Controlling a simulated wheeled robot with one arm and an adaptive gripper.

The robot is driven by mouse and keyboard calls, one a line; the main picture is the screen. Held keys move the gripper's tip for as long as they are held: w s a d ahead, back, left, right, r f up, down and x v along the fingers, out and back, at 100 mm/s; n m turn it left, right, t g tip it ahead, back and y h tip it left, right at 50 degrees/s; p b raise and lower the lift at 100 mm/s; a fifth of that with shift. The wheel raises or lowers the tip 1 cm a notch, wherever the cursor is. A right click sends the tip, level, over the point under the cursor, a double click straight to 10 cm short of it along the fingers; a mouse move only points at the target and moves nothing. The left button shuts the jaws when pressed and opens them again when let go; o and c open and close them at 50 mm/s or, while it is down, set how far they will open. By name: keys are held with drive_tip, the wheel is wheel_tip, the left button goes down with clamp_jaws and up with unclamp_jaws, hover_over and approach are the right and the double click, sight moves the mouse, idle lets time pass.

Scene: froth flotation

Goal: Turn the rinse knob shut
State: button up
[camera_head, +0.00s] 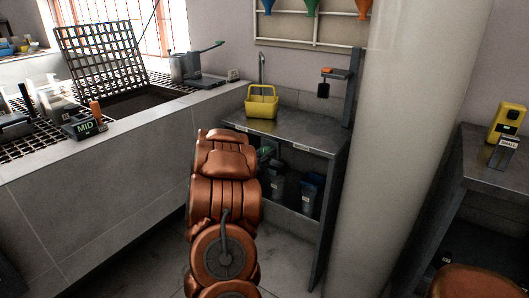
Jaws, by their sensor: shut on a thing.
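My copper-coloured arm reaches forward from the bottom middle to the front left of the grey bench (318,136). My gripper is not visible; the arm's own links hide whatever is at its end. I cannot make out a rinse knob for certain. A thin upright grey pipe (262,68) stands at the back of the bench, behind a yellow carrier (262,103). A small green item (265,151) shows just right of the arm under the bench top, too small to identify.
Dark containers (308,198) stand on the shelf under the bench. A thick pale column (405,130) rises right of it. A tiled counter (95,175) with black gratings and a "MID" sign (86,127) runs along the left. A yellow device (506,122) stands on the right-hand table.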

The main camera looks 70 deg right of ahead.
drive_tip(key=shift+r+p, duration=0.25)
drive_tip(key=shift+p, duration=0.25)
drive_tip(key=n+p, duration=0.2)
drive_tip(key=p, duration=0.2)
drive_tip(key=shift+r, duration=0.2)
drive_tip(key=n+p, duration=0.2)
drive_tip(key=p, duration=0.4)
drive_tip(key=shift+n, duration=0.4)
drive_tip(key=n+p, duration=0.4)
drive_tip(key=p, duration=0.5)
drive_tip(key=shift+n, duration=0.4)
drive_tip(key=n+p, duration=0.5)
drive_tip(key=shift+p, duration=0.3)
drive_tip(key=shift+f+n+y+p, duration=0.3)
drive_tip(key=shift+n+p, duration=0.65)
drive_tip(key=shift+n, duration=0.35)
drive_tip(key=o, duration=1.1)
drive_tip(key=shift+o, duration=0.2)
